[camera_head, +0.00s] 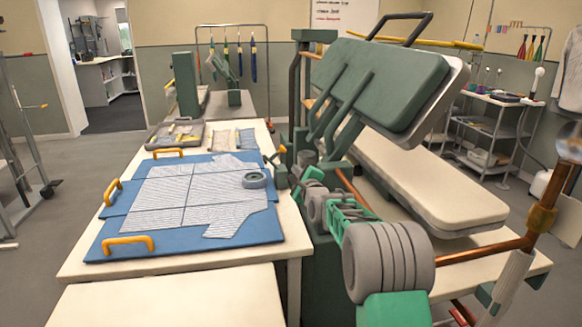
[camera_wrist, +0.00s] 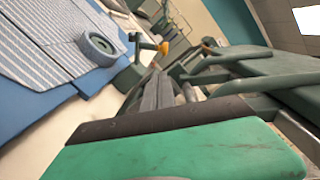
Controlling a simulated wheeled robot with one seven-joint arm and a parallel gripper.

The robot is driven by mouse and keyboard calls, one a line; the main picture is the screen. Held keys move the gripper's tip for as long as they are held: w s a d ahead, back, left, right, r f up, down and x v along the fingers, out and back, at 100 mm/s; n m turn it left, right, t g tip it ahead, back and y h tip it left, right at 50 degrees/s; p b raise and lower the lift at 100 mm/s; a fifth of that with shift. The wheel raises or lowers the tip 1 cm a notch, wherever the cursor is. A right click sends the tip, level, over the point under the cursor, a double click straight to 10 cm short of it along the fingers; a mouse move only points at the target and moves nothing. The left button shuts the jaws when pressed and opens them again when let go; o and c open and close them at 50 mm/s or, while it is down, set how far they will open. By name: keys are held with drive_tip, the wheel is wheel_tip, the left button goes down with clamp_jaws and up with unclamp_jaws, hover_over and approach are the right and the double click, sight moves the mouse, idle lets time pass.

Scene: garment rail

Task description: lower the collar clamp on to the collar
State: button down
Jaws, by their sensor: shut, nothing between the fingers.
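A striped garment (camera_head: 195,195) lies flat on the blue board (camera_head: 105,240). A grey ring (camera_head: 255,179) rests at its right side and also shows in the wrist view (camera_wrist: 98,46). I cannot tell if the ring is part of the collar. What looks like the collar clamp (camera_wrist: 132,72), a small green fitting with a yellow knob, stands at the board's right edge beside the ring, raised off the garment. It also shows in the head view (camera_head: 281,176). My gripper (camera_wrist: 158,78) is shut and empty, just right of this fitting and apart from it.
A large green press (camera_head: 380,85) with a pale lower bed (camera_head: 420,185) stands to the right, close to my arm. Yellow handles (camera_head: 128,243) stick up along the board's left side. A tray (camera_head: 175,137) of small items lies behind. The near table (camera_head: 170,300) is clear.

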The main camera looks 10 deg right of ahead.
drive_tip(key=shift+w+d+f+m+t, duration=0.15)
drive_tip(key=shift+w+d+m+t, duration=0.2)
drive_tip(key=shift+w+m, duration=0.15)
drive_tip(key=shift+w+d+f+m+t, duration=0.2)
drive_tip(key=shift+w+m+t, duration=0.15)
drive_tip(key=shift+m, duration=0.25)
drive_tip(key=w+p, duration=0.1)
drive_tip(key=w, duration=0.9)
drive_tip(key=shift+a+r, duration=0.3)
drive_tip(key=shift+a, duration=0.05)
drive_tip(key=shift+a, duration=0.25)
